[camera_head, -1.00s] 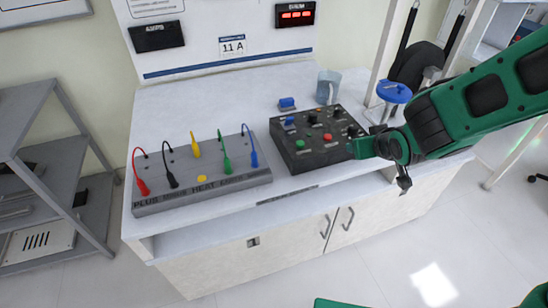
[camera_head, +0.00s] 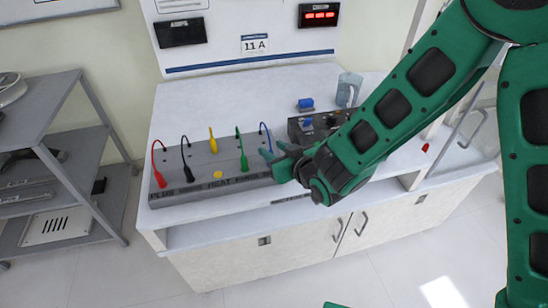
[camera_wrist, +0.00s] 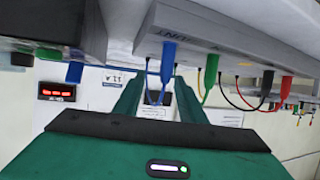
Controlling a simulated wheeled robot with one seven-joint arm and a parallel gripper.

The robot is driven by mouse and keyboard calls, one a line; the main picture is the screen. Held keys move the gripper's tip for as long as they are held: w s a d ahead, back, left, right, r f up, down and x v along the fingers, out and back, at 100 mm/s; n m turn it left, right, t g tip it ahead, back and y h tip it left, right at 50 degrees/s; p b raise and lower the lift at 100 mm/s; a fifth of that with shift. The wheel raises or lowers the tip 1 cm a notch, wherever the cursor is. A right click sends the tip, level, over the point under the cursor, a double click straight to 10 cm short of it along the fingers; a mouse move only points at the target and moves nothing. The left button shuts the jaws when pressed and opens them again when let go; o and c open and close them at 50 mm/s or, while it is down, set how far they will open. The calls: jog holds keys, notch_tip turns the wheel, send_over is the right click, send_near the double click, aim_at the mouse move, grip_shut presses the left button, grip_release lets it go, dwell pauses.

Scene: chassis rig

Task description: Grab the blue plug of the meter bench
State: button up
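The meter bench (camera_head: 165,197) is a grey block on the white counter with red, black, yellow, green and blue plugs on cords. The blue plug's cord (camera_head: 264,132) shows at its right end in the head view; the plug body is mostly hidden there by my gripper (camera_head: 272,158). In the wrist view, which is upside down, the blue plug (camera_wrist: 167,62) appears between the lines of my two fingers, nearer the right one. My gripper (camera_wrist: 157,84) is open; whether the plug is within the fingers' depth I cannot tell. The green plug (camera_wrist: 209,78) is just outside the right finger.
A dark control box (camera_head: 298,132) with knobs stands right of the bench, partly behind my arm. A blue-topped block (camera_head: 305,104) and a clear jug (camera_head: 348,90) are behind it. A grey shelf (camera_head: 75,165) stands at left. The counter behind the bench is clear.

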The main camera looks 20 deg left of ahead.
jog(key=shift+x, duration=2.65)
jog(key=shift+s, duration=0.1)
grip_shut()
